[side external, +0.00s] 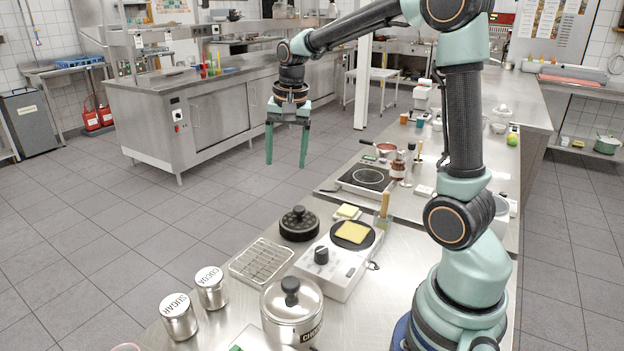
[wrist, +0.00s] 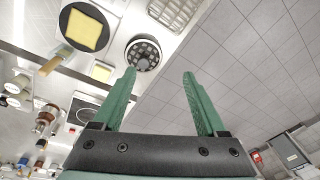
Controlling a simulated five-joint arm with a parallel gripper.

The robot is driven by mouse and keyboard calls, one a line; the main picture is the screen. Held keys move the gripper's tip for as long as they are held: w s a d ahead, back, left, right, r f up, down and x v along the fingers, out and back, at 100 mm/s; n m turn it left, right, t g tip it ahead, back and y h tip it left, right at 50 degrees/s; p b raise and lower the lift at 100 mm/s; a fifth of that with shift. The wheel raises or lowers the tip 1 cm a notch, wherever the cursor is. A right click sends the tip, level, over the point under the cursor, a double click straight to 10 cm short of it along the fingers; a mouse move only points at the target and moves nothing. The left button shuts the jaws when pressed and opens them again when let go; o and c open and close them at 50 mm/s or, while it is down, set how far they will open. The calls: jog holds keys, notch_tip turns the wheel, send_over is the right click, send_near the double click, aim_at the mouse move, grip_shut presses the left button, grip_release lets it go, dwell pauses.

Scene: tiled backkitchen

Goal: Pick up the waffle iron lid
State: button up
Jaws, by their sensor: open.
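The waffle iron lid (side external: 299,222) is a round black disc with a ridged rim and a dark knob on top. It lies on the steel counter (side external: 236,315), left of the waffle iron, and is apart from it. In the wrist view the lid (wrist: 143,50) shows just beyond my left finger. The waffle iron (side external: 339,269) is a white box with a dial and a round black plate carrying a yellow square waffle (side external: 352,232). My gripper (side external: 286,164) hangs with green fingers apart, empty, high above and touching nothing; it also shows in the wrist view (wrist: 159,73).
A lidded steel pot (side external: 292,312), a sugar tin (side external: 178,318) and a cocoa tin (side external: 210,287) stand nearer. A yellow item on a white dish (side external: 347,212) and a wooden-handled tool (side external: 384,209) are to the right.

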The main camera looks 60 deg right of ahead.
jog(key=w+d+f+m+g, duration=0.2)
jog(key=w+d+f+m, duration=0.1)
jog(key=d+f+m, duration=0.3)
send_over(299, 208)
jog(key=shift+y, duration=0.3)
jog(key=f, duration=0.7)
jog(key=shift+w+d+f, duration=0.1)
jog(key=shift+w+f, duration=0.15)
jog(key=shift+w, duration=0.15)
jog(key=shift+s+f, duration=0.2)
jog(key=shift+f, duration=1.15)
jog(key=shift+s+f, duration=0.15)
jog(key=shift+f, duration=1.15)
jog(key=shift+c, duration=0.2)
jog(key=shift+r, duration=0.1)
grip_shut()
